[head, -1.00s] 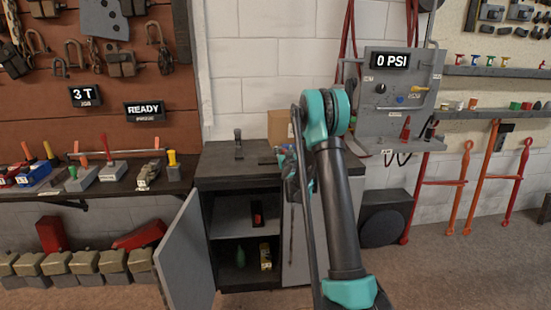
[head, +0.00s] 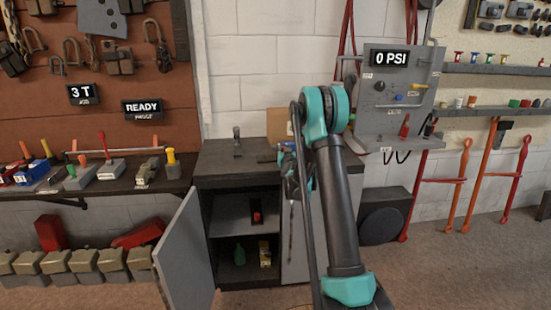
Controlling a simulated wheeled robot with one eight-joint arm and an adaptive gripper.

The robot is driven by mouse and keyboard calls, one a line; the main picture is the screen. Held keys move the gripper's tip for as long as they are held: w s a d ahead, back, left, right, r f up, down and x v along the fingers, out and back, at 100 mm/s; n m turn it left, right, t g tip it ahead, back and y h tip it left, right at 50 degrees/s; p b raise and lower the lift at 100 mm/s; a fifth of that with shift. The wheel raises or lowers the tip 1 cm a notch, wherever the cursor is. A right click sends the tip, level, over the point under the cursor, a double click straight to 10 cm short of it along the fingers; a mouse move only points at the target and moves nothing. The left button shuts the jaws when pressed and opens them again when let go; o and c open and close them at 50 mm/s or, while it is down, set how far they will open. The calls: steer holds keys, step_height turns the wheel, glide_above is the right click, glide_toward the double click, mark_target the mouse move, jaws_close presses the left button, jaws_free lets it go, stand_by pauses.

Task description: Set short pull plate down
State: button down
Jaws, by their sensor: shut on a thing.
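My gripper (head: 291,168) is in front of the grey cabinet, at about the height of its dark top, and my arm partly covers it. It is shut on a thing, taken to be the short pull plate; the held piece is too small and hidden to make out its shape. A dark flat shape (head: 267,158) shows just left of the gripper at the cabinet top; I cannot tell whether it is held or lies there. The gap between the gripper and the cabinet top (head: 215,165) cannot be judged.
A small dark upright fixture (head: 237,143) stands on the cabinet top. The cabinet door (head: 184,255) hangs open at left, with small items on the shelves. A cardboard box (head: 279,125) is behind the gripper. A grey panel (head: 372,110) reading 0 PSI is at right.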

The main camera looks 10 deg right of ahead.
step_height(320, 180, up, 19)
steer(key=s+f, duration=1.2)
steer(key=f, duration=0.5)
steer(key=shift+s, duration=0.25)
steer(key=shift+w, duration=0.1)
stand_by(0.6)
steer(key=w+r, duration=0.6)
steer(key=r, duration=0.3)
steer(key=w+r, duration=0.6)
steer(key=r, duration=0.3)
step_height(320, 180, down, 20)
steer(key=shift+r, duration=0.15)
